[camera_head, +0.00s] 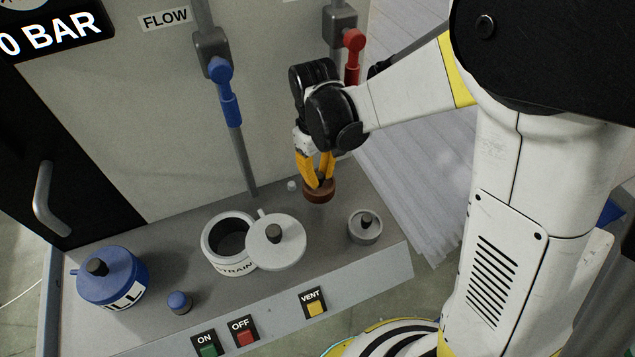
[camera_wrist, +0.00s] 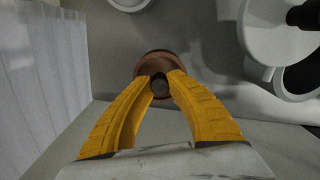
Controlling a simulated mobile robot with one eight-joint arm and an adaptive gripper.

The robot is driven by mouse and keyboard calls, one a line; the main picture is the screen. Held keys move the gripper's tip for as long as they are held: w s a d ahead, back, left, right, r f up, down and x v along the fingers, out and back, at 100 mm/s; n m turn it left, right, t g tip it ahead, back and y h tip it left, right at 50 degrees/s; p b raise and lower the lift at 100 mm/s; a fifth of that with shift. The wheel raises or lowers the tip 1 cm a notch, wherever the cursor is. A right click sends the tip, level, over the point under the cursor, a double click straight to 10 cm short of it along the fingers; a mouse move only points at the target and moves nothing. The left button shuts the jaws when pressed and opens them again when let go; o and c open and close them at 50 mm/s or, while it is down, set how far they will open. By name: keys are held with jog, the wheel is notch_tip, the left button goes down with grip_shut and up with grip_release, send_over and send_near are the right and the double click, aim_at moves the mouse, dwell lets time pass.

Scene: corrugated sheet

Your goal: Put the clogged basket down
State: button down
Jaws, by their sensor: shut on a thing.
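The clogged basket (camera_head: 319,194) is a small round brown piece with a dark knob in its middle. My gripper (camera_head: 318,180) points down and is shut on the knob, with its yellow fingers on either side. In the wrist view the basket's brown rim (camera_wrist: 150,62) shows beyond my fingertips (camera_wrist: 160,80). The basket is over the back right of the grey bench top (camera_head: 335,222); I cannot tell whether it touches the surface. The white strainer pot (camera_head: 212,252) stands open and dark inside. Its pale lid (camera_head: 290,250) is beside it on the right.
A small grey lidded pot (camera_head: 371,235) stands at right. A blue FILL pot (camera_head: 120,270) and blue knob (camera_head: 179,302) are at left. Blue (camera_head: 224,90) and red (camera_head: 353,50) valve handles are behind. Buttons line the front panel. Bare bench lies around the basket.

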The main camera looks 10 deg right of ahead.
jog(key=shift+w+f+b, duration=0.2)
jog(key=shift+f+b, duration=0.7)
jog(key=shift+f, duration=1)
jog(key=shift+f, duration=0.2)
jog(key=c, duration=1.4)
grip_release()
jog(key=shift+r, duration=0.1)
jog(key=r+p, duration=0.1)
jog(key=r, duration=0.3)
jog(key=r+p, duration=0.1)
jog(key=r, duration=0.3)
jog(key=r+p, duration=0.2)
jog(key=r, duration=0.2)
jog(key=shift+w+a+r, duration=0.1)
jog(key=shift+w+a, duration=0.15)
